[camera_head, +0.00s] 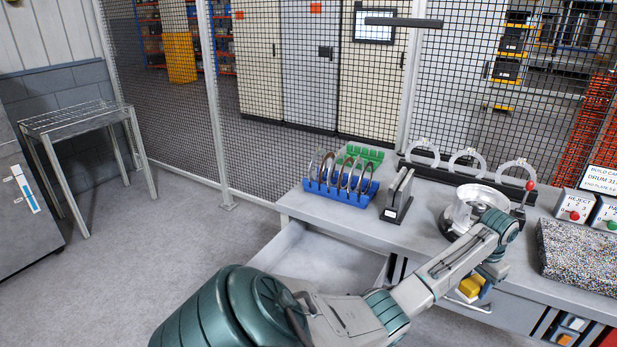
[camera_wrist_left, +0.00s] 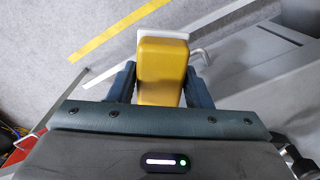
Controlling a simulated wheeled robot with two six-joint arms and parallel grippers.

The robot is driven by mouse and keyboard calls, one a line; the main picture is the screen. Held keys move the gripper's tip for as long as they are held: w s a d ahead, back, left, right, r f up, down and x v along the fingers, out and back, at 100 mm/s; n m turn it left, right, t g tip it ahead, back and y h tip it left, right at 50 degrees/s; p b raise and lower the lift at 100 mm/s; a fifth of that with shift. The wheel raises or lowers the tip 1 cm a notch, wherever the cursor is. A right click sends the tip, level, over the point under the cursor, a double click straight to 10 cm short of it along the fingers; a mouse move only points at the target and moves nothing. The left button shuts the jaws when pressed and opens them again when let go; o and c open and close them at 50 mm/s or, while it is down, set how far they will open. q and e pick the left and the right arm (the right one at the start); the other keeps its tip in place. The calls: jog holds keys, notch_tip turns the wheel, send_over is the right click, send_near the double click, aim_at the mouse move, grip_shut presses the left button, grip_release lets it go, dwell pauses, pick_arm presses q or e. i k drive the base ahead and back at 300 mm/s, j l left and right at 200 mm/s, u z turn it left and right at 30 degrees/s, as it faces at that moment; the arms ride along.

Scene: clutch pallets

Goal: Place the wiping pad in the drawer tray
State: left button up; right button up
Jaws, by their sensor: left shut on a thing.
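The wiping pad is a yellow block (camera_head: 470,286) with a pale edge. It also shows in the left wrist view (camera_wrist_left: 162,64), between the two fingers. My left gripper (camera_head: 479,285) is shut on the pad and holds it in front of the bench, over the floor. It shows close up in the left wrist view (camera_wrist_left: 162,84). The drawer tray (camera_head: 318,258) is pulled out at the bench's left end, to the left of the pad. Its visible floor looks bare; my left arm hides its near part. My right gripper is not in view.
On the grey bench (camera_head: 420,235) stand a blue rack (camera_head: 341,190) of curved parts, a dark holder (camera_head: 397,196), a metal drum (camera_head: 476,208) and a speckled slab (camera_head: 578,255). A bent handle (camera_wrist_left: 202,56) is close beside the pad. Open floor lies left of the drawer.

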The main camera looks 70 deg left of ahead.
aim_at(323, 279)
jog(key=i+u, duration=0.1)
jog(key=u, duration=1.65)
